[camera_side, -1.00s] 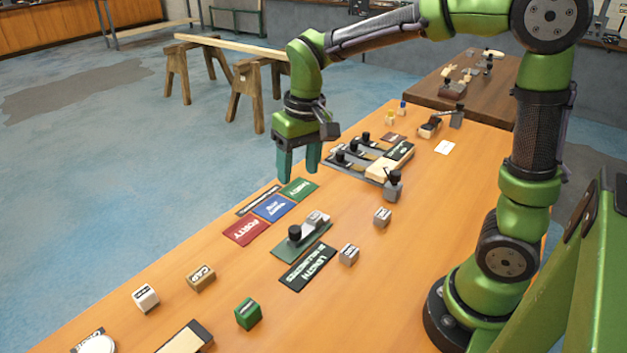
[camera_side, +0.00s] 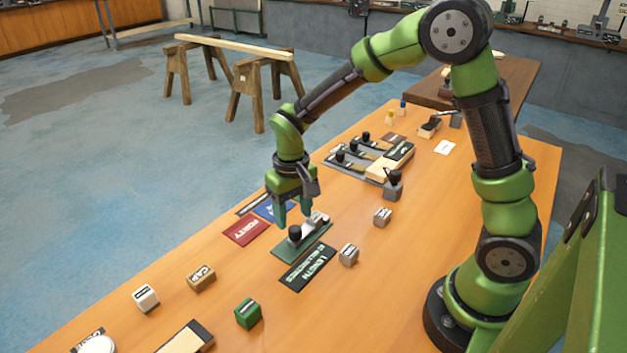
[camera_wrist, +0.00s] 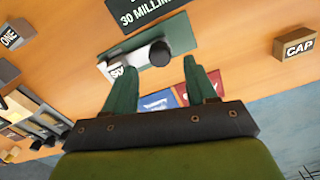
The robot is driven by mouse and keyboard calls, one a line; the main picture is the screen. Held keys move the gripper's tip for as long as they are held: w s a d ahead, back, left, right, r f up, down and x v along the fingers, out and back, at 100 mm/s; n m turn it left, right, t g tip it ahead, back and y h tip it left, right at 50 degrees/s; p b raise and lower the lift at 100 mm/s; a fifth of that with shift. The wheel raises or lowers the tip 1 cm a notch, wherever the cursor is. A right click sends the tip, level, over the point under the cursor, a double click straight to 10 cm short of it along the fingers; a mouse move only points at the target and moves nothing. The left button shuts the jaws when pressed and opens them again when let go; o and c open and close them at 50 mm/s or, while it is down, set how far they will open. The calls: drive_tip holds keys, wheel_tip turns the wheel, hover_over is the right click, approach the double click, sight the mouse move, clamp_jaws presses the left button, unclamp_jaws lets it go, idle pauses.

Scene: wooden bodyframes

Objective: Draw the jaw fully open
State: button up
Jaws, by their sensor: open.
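The jaw fixture is a dark green plate (camera_side: 292,252) on the bench with a black round knob (camera_side: 294,233) and a grey block on it. In the wrist view the plate (camera_wrist: 180,32) and the knob (camera_wrist: 159,53) lie just beyond my fingertips. My gripper (camera_side: 293,219) is open and empty, pointing down over the fixture, with its fingers close to the knob. In the wrist view my gripper (camera_wrist: 160,78) has its green fingers spread apart, the knob showing between their tips. Whether a finger touches the knob cannot be told.
A black length sign (camera_side: 307,268) lies in front of the plate. Red (camera_side: 246,231) and blue cards lie behind. Labelled blocks stand around, such as the CAP block (camera_side: 201,277) and a green block (camera_side: 248,313). A fixture with several knobs (camera_side: 368,158) stands farther back.

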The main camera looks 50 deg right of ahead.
sight(294, 228)
drive_tip(key=shift+f, duration=1.8)
clamp_jaws()
